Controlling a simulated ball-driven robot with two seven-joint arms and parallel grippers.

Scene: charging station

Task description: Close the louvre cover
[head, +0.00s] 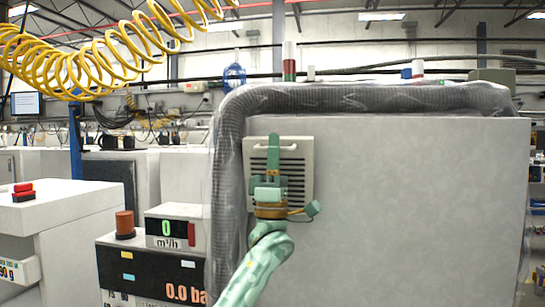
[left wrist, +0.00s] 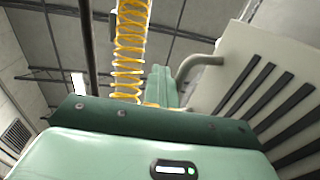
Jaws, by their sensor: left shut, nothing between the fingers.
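The louvre cover (head: 298,182) is a beige square plate with dark slots on the left part of the large grey cabinet front. A curved bar handle runs along its top. My left gripper (head: 273,142) is shut and empty, pointing up in front of the cover and hiding its left middle part. In the left wrist view the slotted cover (left wrist: 229,75) fills the right side, and its grey handle (left wrist: 190,64) curves in close beside my green fingers (left wrist: 160,83). I cannot tell whether they touch it, or how far the cover stands off the cabinet. My right gripper is not in view.
A thick ribbed hose (head: 228,190) wrapped in clear film borders the cabinet (head: 420,200) at left and top. A yellow coiled hose (head: 90,60) hangs at upper left.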

